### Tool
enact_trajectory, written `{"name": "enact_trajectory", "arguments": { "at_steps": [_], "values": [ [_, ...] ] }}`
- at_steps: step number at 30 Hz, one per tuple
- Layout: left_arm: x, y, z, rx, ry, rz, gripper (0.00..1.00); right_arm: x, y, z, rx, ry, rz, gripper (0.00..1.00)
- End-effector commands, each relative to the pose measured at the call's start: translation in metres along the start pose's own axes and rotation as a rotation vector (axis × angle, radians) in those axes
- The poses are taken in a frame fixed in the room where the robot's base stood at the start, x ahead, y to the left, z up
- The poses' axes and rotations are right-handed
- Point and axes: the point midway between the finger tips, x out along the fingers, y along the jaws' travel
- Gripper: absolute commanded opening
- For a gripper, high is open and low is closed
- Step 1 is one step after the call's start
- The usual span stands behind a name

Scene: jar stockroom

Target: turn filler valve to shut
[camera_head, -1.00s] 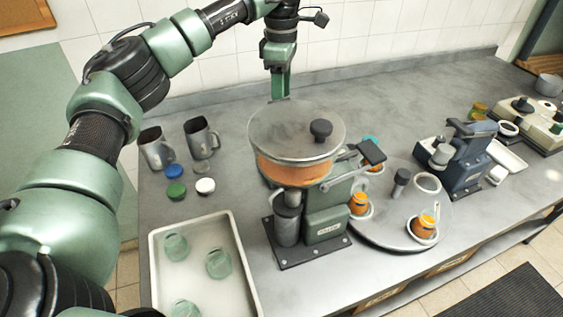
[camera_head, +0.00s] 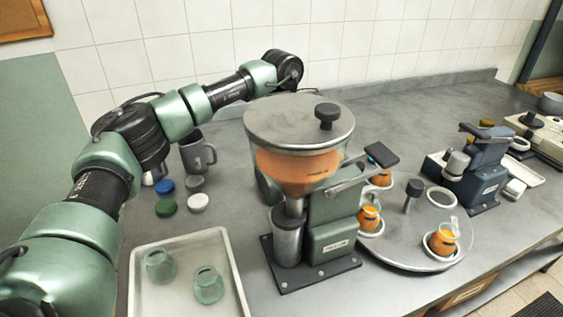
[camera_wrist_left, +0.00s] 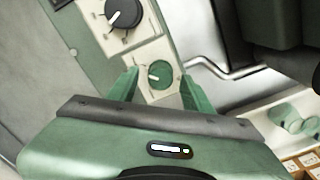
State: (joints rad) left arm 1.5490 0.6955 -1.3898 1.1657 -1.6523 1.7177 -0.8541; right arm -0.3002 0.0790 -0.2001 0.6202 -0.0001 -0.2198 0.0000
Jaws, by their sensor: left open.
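The filler has a glass-like hopper (camera_head: 300,135) with orange contents and a grey lid, on a green body (camera_head: 330,215). In the left wrist view a pale panel carries a small green knob (camera_wrist_left: 159,75) with a light pointer mark. A larger black knob (camera_wrist_left: 123,14) with a white pointer sits above it. I cannot tell which is the valve. My left gripper (camera_wrist_left: 160,78) is open, its green fingers on either side of the small green knob; contact is not clear. In the head view the left gripper is hidden behind the filler. My right gripper is not in view.
A white tray (camera_head: 238,268) with green glass jars stands front left. Lids and metal mugs (camera_head: 197,150) lie behind it. A round turntable (camera_head: 400,262) with orange-filled jars is right of the filler. A blue machine (camera_head: 478,170) stands farther right.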

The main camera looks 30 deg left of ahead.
Motion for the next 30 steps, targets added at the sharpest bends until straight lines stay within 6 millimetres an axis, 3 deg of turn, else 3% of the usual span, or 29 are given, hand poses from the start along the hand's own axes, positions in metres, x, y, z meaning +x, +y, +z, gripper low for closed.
{"name": "enact_trajectory", "arguments": {
  "at_steps": [4, 12, 18, 30],
  "values": [
    [0.0105, -0.0002, -0.0002, 0.0, 0.001, 0.0, 0.5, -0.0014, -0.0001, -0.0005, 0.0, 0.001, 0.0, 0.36],
    [0.012, -0.0001, 0.0, 0.0, 0.0, 0.001, 0.5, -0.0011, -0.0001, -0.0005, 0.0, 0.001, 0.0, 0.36],
    [0.0118, -0.0001, 0.0, 0.0, 0.0, 0.001, 0.0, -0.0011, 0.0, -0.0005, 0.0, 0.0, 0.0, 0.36],
    [0.0103, 0.0, 0.0002, -0.063, -0.001, 0.001, 0.0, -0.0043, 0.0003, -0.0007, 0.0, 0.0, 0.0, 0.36]
  ]
}}
